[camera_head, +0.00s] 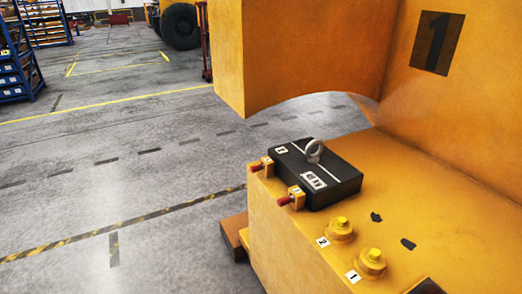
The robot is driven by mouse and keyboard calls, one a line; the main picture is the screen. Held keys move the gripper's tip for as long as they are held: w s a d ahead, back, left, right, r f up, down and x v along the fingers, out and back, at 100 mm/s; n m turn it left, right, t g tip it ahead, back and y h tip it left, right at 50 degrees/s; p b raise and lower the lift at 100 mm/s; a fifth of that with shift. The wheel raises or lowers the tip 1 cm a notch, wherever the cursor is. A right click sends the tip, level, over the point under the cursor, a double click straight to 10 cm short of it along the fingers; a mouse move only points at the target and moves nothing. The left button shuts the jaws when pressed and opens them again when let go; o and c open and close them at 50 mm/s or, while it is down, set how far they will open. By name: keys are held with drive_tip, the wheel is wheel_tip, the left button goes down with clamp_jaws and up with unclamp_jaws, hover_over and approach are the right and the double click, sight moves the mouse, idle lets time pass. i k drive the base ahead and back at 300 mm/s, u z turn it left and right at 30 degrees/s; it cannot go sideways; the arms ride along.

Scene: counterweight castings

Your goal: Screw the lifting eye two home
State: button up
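One grey lifting eye (315,150) stands upright, ring up, on a black box (342,187) on the yellow casting. I cannot read a number on the eye itself. Two round yellow bosses with brighter yellow tops sit on the casting in front of the box. The boss (341,228) is beside a white label 2 (322,242). The nearer boss (372,261) is beside a white label 1 (353,277). No eye stands on either boss. My gripper does not show in this view.
Two small yellow blocks with red ends (284,201) stand along the box's left side. A large yellow casting wall (450,110) marked 1 rises behind, with an overhanging block (300,50). Dark patches (376,217) mark the ledge. Open grey floor (120,150) lies left.

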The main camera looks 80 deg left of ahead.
sight(314, 158)
drive_tip(key=u, duration=3.4)
drive_tip(key=i, duration=0.95)
drive_tip(key=u, duration=0.7)
drive_tip(key=i, duration=1.45)
drive_tip(key=z, duration=0.6)
